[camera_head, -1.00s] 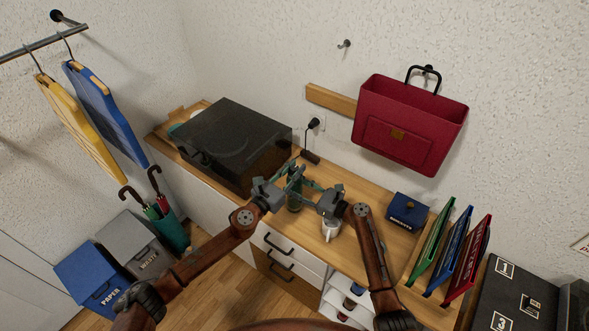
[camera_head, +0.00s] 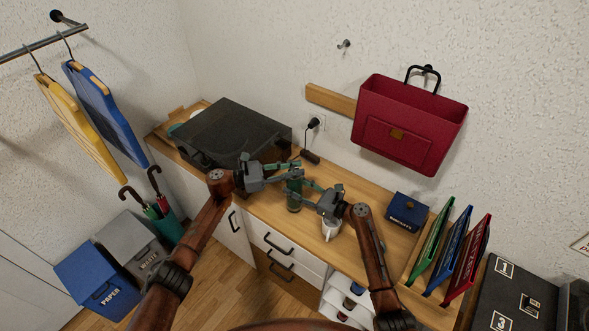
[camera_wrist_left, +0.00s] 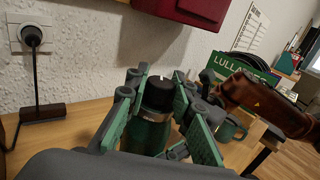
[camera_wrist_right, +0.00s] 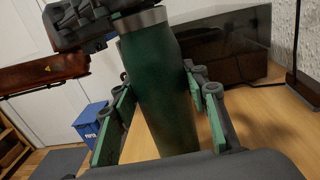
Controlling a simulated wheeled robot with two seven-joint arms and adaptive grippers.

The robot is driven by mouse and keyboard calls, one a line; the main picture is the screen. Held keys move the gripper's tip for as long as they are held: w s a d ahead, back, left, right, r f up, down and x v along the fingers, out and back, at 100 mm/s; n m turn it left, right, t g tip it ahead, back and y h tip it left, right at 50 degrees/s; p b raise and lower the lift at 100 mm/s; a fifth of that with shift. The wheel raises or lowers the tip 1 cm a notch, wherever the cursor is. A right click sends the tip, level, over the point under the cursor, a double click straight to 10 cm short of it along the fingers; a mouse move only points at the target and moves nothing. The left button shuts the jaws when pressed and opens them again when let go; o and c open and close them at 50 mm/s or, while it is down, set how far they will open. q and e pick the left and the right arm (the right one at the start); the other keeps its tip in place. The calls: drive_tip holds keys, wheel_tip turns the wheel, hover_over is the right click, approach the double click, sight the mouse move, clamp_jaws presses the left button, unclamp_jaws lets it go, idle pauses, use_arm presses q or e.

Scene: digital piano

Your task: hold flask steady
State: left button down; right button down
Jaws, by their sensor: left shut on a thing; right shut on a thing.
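The green flask (camera_head: 294,197) stands upright on the wooden top, with a dark cap (camera_wrist_left: 158,93) and a silver band at its neck (camera_wrist_right: 141,20). My right gripper (camera_head: 298,188) is shut on the flask's body; its two fingers lie on either side of it in the right wrist view (camera_wrist_right: 160,105). My left gripper (camera_head: 297,172) is shut at the top of the flask, around the cap. It crosses the flask's top in the right wrist view, where it hides the cap. The exact finger contact is partly hidden.
A dark turntable (camera_head: 225,140) is at the left, and a blue box (camera_head: 407,212) at the right. A black plug (camera_head: 314,123) and a red wall bag (camera_head: 410,125) are behind.

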use_arm(q)
drive_tip(key=shift+w+f+m+g, duration=0.1)
drive_tip(key=shift+w+m+g, duration=0.1)
drive_tip(key=shift+m+g, duration=0.65)
drive_tip(key=shift+g+h, duration=0.3)
drive_tip(key=shift+g, duration=0.25)
drive_tip(key=shift+a+m+g, duration=0.15)
drive_tip(key=shift+m+g, duration=0.1)
drive_tip(key=shift+g, duration=0.05)
drive_tip(key=c, duration=1.6)
unclamp_jaws()
drive_tip(key=shift+s, duration=0.15)
drive_tip(key=a, duration=1.2)
drive_tip(key=shift+s, duration=0.25)
